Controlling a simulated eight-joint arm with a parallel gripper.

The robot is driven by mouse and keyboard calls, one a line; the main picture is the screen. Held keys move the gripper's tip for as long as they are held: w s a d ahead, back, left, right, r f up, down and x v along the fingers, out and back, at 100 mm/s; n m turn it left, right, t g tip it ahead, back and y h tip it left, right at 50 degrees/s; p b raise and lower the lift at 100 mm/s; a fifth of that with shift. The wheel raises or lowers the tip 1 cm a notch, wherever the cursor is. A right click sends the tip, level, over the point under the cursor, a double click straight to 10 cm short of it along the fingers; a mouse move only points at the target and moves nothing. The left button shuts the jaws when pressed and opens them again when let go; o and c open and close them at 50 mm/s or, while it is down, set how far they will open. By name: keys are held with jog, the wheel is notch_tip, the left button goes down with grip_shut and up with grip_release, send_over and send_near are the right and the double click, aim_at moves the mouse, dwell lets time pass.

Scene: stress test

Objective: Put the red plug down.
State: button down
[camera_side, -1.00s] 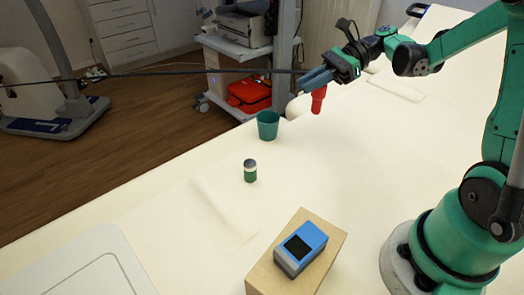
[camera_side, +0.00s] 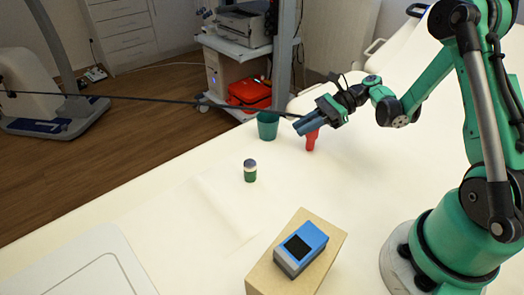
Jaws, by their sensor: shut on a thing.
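The red plug (camera_side: 311,142) hangs upright below my gripper (camera_side: 306,124), with its narrow end down. My gripper has blue-grey fingers and is shut on the plug's upper part, which the fingers partly hide. The plug's lower end is at or just above the pale table top (camera_side: 350,190); I cannot tell if it touches.
A teal cup (camera_side: 268,126) stands just left of the plug. A small green jar with a grey lid (camera_side: 250,171) stands nearer. A blue device (camera_side: 300,249) lies on a wooden block (camera_side: 325,262) in front. A thin dark line (camera_side: 150,99) crosses to my gripper.

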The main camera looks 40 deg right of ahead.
jog(key=c, duration=0.8)
grip_release()
jog(key=shift+f, duration=0.15)
jog(key=shift+d+r, duration=0.2)
jog(key=shift+r, duration=0.05)
jog(key=v, duration=0.7)
jog(key=shift+s+a+r+n+t+h, duration=0.35)
jog(key=shift+s+a+r+n+h, duration=0.45)
jog(key=shift+a+n+h, duration=2.15)
jog(key=shift+s+a+r+n+t+h, duration=0.45)
jog(key=shift+a+r+n+h, duration=0.75)
jog(key=shift+n, duration=3.4)
jog(key=shift+s+a+r+n+t+h, duration=0.2)
jog(key=shift+s+a+r+n+h, duration=0.65)
jog(key=shift+a+n+h, duration=2.05)
